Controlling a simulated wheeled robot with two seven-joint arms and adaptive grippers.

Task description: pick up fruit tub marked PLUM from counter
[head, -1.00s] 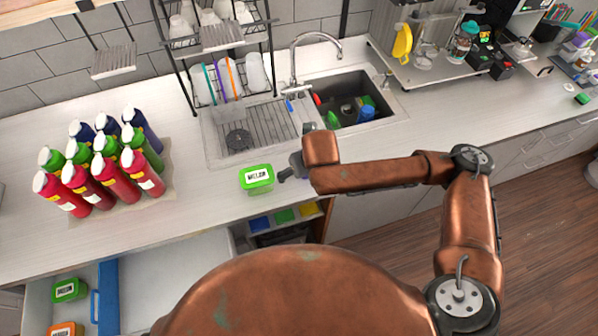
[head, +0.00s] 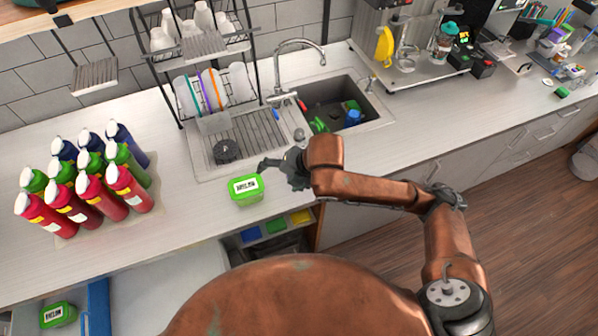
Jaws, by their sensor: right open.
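A green tub (head: 246,200) with a white label stands on the counter in front of the sink's drainer. Its label appears to read MELON; I see no label that reads PLUM. My right gripper (head: 268,167) is open and empty, just behind and to the right of this tub, with its fingers pointing left and apart from the tub. My wrist hides part of the gripper. A second green tub (head: 58,315), also seemingly marked MELON, sits in the open drawer at the lower left. My left gripper is out of view.
Red, green and blue bottles (head: 92,180) stand in rows on the counter's left. The sink (head: 340,105) and dish rack (head: 212,90) lie behind the tub. An open compartment (head: 270,238) with coloured items is below the counter edge.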

